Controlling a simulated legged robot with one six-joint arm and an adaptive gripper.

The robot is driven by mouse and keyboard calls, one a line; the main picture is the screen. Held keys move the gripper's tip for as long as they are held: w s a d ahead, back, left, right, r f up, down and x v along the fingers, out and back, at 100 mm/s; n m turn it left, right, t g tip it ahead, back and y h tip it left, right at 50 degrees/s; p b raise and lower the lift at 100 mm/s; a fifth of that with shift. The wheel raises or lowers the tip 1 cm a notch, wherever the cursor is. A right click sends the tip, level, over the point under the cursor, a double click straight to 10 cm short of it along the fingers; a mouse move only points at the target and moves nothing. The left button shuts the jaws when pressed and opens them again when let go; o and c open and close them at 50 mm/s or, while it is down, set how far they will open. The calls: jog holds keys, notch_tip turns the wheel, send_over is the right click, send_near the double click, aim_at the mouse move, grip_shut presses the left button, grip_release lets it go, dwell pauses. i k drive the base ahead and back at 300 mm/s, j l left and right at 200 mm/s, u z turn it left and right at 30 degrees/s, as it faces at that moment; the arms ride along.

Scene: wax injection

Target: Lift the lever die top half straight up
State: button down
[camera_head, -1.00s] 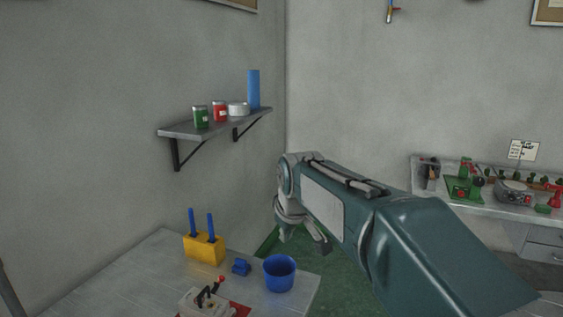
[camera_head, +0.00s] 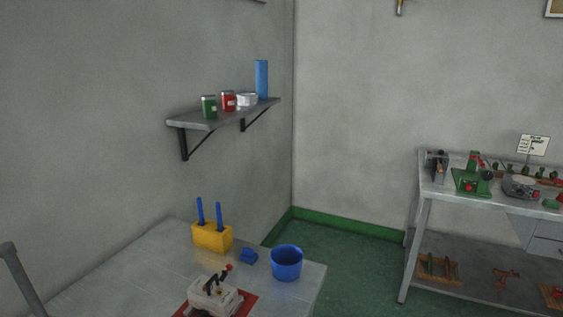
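A pale grey block with a dark lever and a red knob, which looks like the lever die (camera_head: 212,298), sits on a red mat (camera_head: 245,303) near the bottom of the view. It is on the grey table at the lower left. The bottom of the block is close to the frame edge, and I cannot make out the seam between its halves. My gripper is not in view.
The table (camera_head: 130,277) also holds a yellow block (camera_head: 211,237) with two blue pins, a small blue piece (camera_head: 248,256) and a blue bucket (camera_head: 286,263). A wall shelf (camera_head: 215,115) holds cans. A workbench (camera_head: 432,190) stands right; green floor (camera_head: 345,255) lies between.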

aim_at(219, 297)
jog(key=k, duration=0.65)
jog(key=u, duration=1.5)
jog(key=i+l, duration=0.15)
jog(key=l, duration=0.25)
jog(key=i+l+u, duration=0.15)
jog(key=l, duration=0.25)
jog(key=i+l, duration=0.2)
jog(key=l, duration=0.2)
jog(key=i+l+u, duration=0.15)
jog(key=l, duration=0.25)
jog(key=i+l, duration=0.1)
jog(key=l, duration=0.3)
jog(key=u, duration=0.05)
